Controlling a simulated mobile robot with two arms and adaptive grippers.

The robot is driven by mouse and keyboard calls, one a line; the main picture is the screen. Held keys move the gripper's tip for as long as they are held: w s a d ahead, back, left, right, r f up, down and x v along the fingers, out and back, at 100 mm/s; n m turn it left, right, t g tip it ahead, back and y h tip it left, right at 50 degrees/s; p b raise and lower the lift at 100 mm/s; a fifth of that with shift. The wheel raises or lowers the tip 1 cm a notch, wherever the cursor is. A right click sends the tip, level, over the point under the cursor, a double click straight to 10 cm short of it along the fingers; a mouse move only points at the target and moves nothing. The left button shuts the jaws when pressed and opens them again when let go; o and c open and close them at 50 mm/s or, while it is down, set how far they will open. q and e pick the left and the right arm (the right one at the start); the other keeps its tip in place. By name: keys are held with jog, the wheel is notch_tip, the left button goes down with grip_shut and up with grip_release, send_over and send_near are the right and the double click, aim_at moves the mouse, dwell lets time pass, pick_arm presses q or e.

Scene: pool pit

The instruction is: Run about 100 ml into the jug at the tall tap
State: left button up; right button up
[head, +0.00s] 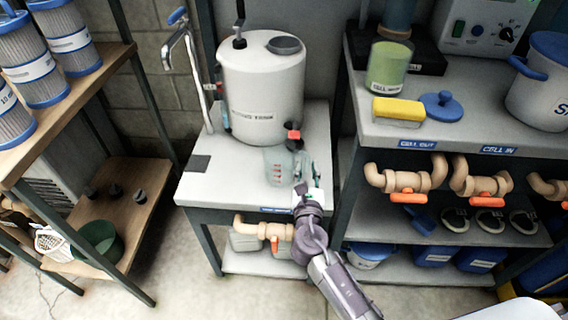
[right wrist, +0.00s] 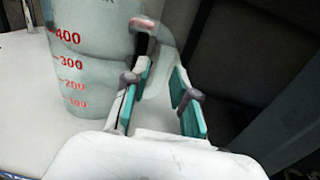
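The clear jug (head: 279,168) with red marks stands upright on the grey bench, in front of the white tank's red-handled tap (head: 293,134). In the right wrist view the jug (right wrist: 90,70) shows marks from 100 to 400; I see no clear water line. The tall tap (head: 190,50), a metal pipe with a blue lever, stands left of the tank, away from the jug. My right gripper (head: 308,172) is at the jug's right side. In the wrist view its teal-padded fingers (right wrist: 161,80) are apart, with the jug's handle between or just beyond their tips; contact is unclear. My left gripper is out of view.
The white tank (head: 262,88) fills the back of the bench (head: 225,188). Bench top at its front left is clear, beside a dark square (head: 199,164). Shelves with filters (head: 75,50) stand left. A right-hand bench holds a green beaker (head: 389,68) and yellow sponge (head: 398,112).

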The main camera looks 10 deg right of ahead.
jog(key=shift+w+d, duration=0.1)
jog(key=shift+w, duration=0.55)
jog(key=shift+w+d, duration=0.1)
jog(key=shift+w, duration=0.2)
grip_shut()
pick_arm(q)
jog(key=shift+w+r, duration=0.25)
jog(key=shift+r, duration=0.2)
pick_arm(e)
jog(key=shift+r, duration=0.1)
